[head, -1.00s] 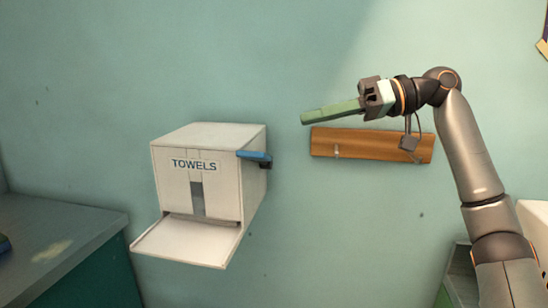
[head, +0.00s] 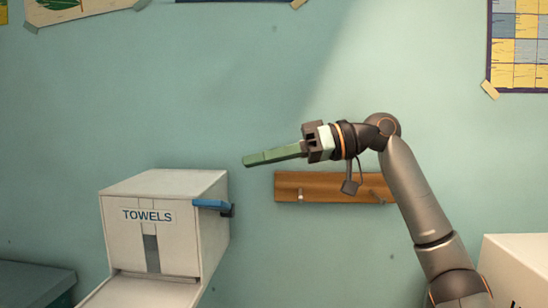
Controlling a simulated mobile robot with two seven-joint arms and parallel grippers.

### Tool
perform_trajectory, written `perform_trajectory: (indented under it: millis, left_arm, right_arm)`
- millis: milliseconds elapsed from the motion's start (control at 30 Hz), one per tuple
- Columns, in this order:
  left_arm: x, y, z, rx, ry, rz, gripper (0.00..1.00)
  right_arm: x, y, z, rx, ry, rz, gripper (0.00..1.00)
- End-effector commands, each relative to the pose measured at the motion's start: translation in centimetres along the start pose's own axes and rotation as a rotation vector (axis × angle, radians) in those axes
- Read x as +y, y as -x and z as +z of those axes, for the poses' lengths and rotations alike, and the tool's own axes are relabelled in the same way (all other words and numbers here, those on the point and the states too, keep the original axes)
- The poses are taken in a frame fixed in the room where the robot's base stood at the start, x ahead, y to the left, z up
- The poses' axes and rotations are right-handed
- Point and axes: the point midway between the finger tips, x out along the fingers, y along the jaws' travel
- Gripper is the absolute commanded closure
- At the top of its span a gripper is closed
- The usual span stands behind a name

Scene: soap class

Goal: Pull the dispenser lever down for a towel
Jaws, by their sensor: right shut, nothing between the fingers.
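The white towel dispenser (head: 190,240) is at the lower left of the head view, with a "TOWELS" label (head: 147,216) on its front. Its blue lever (head: 212,205) sits at the upper right edge and looks roughly level. A dark slot plate shows on the front, and no towel is visible there. My right gripper (head: 246,161) is shut and empty, its green fingers pointing left. In the picture it is above and a little right of the lever, apart from it. My left gripper is not in view.
A wooden peg rail (head: 330,189) is on the wall behind and below my right gripper. A white box (head: 518,262) stands at the lower right. A grey counter (head: 35,282) is at the lower left. Posters hang high on the wall.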

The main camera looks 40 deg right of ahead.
Motion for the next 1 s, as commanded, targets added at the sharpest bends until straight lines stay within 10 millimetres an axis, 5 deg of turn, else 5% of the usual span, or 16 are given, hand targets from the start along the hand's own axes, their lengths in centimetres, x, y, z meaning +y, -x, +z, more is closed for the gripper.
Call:
perform_trajectory:
  millis: [267,500,1000]
  left_arm:
    - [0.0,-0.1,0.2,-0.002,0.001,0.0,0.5]
    - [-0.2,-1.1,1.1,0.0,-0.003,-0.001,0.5]
    - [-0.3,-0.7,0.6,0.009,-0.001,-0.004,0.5]
  right_arm:
    - [0.2,-5.5,0.8,-0.001,0.001,0.002,1.0]
    - [0.2,-6.0,3.6,0.0,-0.001,0.003,1.0]
    - [0.1,-6.1,3.9,0.001,0.001,0.001,1.0]
